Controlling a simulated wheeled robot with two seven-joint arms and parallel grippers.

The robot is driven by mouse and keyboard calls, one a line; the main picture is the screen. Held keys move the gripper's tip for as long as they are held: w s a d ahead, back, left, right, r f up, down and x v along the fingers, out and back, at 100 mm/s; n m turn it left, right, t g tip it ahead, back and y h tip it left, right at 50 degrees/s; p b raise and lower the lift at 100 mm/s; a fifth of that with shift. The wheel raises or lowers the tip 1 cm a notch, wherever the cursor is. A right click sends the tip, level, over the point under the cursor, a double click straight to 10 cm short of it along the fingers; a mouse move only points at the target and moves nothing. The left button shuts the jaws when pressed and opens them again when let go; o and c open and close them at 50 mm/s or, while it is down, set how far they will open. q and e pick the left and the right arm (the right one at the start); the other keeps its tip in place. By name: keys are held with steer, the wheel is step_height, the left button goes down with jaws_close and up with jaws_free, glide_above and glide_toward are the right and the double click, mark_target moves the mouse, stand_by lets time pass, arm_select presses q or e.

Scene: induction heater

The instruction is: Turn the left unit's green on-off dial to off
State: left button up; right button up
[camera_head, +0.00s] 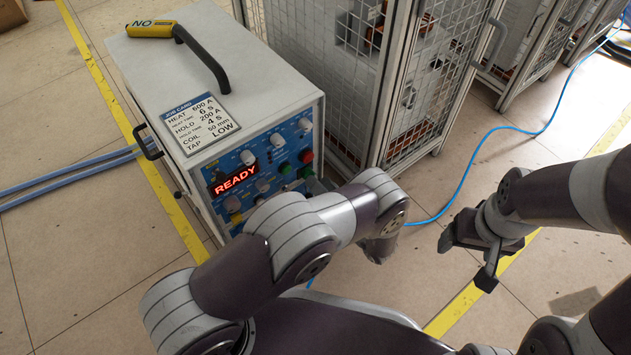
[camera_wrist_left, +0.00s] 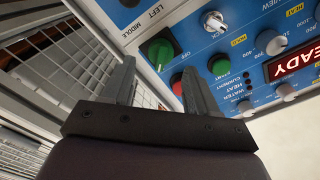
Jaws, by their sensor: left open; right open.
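The left unit (camera_head: 215,90) is a white cabinet with a blue control panel and a lit red READY display (camera_head: 235,180). Its green dial (camera_wrist_left: 157,50) sits near the panel's edge in the left wrist view. In the head view the dial (camera_head: 306,172) is small, low on the panel's right. My left gripper (camera_wrist_left: 160,82) is open, with its fingers apart on either side of the dial in the picture. Contact cannot be told, nor can the dial's exact setting. In the head view my left arm largely hides this gripper. My right gripper (camera_head: 468,260) is open and empty above the floor.
A red button (camera_wrist_left: 177,82), partly behind a finger, and a green button (camera_wrist_left: 219,64) sit close to the dial. A white knob (camera_wrist_left: 214,21) is above them. A mesh cage (camera_head: 400,90) stands right of the unit. A blue cable (camera_head: 490,135) crosses the floor.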

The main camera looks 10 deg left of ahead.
arm_select(q)
steer(key=x, duration=0.3)
steer(key=shift+w+b, duration=0.1)
steer(key=shift+b, duration=0.25)
arm_select(e)
steer(key=shift+f, duration=0.65)
arm_select(q)
steer(key=shift+c, duration=0.3)
steer(key=c, duration=0.9)
steer(key=shift+c, duration=0.2)
